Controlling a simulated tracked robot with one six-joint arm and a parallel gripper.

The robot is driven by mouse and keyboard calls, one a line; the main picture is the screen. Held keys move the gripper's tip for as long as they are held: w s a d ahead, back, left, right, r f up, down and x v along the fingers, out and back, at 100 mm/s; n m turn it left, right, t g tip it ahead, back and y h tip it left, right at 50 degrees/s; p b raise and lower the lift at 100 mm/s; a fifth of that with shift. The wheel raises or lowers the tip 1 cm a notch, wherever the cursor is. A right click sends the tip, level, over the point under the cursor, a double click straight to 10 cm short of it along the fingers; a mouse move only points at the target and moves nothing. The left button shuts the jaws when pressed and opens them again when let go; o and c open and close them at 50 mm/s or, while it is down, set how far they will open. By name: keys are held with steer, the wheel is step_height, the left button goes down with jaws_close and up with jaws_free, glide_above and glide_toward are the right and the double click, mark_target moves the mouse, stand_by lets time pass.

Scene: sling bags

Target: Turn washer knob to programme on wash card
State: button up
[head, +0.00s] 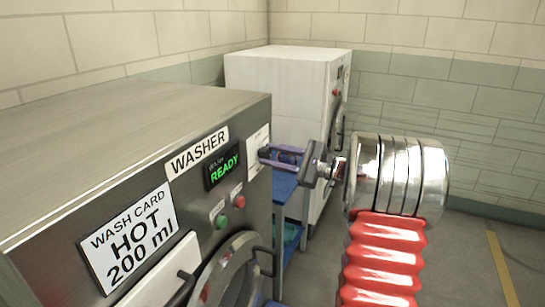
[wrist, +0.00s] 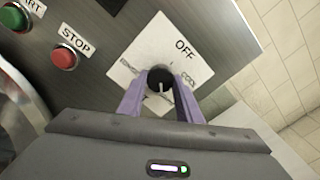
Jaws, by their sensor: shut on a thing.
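The washer (head: 150,120) is a steel machine at left in the head view. Its wash card (head: 130,240) reads HOT, 200 ml. The black knob (wrist: 160,77) sits on a white dial plate (wrist: 150,40), which also shows at the panel's right end in the head view (head: 257,140). OFF is legible at the plate's upper right and a word like COOL at right; the left and lower words are partly hidden. My gripper (wrist: 160,88) has its purple fingers shut on the knob, one on each side. A pale mark shows on the knob, but its exact setting is unclear.
The washer display (head: 223,168) shows READY in green. A green START button (wrist: 14,18) and red STOP button (wrist: 64,57) are left of the dial. A white machine (head: 275,90) and a blue shelf stand behind my gripper. Open floor lies at right.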

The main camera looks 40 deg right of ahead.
steer(key=m, duration=0.5)
steer(key=shift+s+f+m, duration=0.1)
steer(key=shift+f+m, duration=0.3)
steer(key=shift+a+m, duration=0.15)
steer(key=shift+m, duration=2.05)
steer(key=o, duration=1)
steer(key=shift+r, duration=0.2)
steer(key=shift+o, duration=0.2)
